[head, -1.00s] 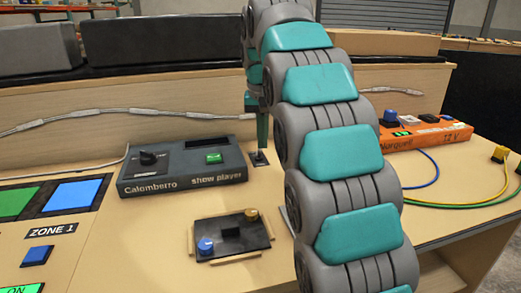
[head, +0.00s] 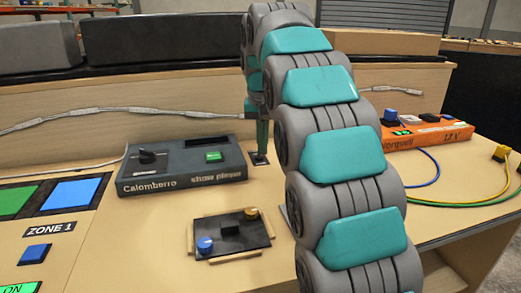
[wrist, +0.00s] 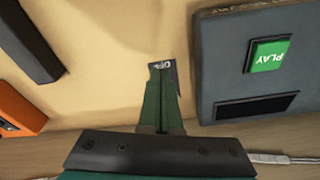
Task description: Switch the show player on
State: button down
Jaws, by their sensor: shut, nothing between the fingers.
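The show player (head: 182,182) is a dark grey box marked Calomberro, with a black knob (head: 148,157) and a green button (head: 213,156). In the wrist view the show player (wrist: 222,75) is at the right, its green button (wrist: 270,55) reading PLAY. A small dark plate (head: 261,159) lies on the table just right of the box. In the wrist view this plate (wrist: 172,64) shows OFF lettering. My gripper (head: 262,149) is shut and empty, its green fingertips (wrist: 161,72) over the plate. They hide most of it, and I cannot tell whether they touch it.
A black panel (head: 230,236) with a blue and a gold knob sits in front of the show player. Lit ZONE 1 buttons (head: 72,193) are at the left. A wooden ledge rises behind.

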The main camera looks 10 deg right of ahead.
jog(key=shift+f, duration=0.5)
jog(key=shift+w+p, duration=0.6)
jog(key=shift+w, duration=0.6)
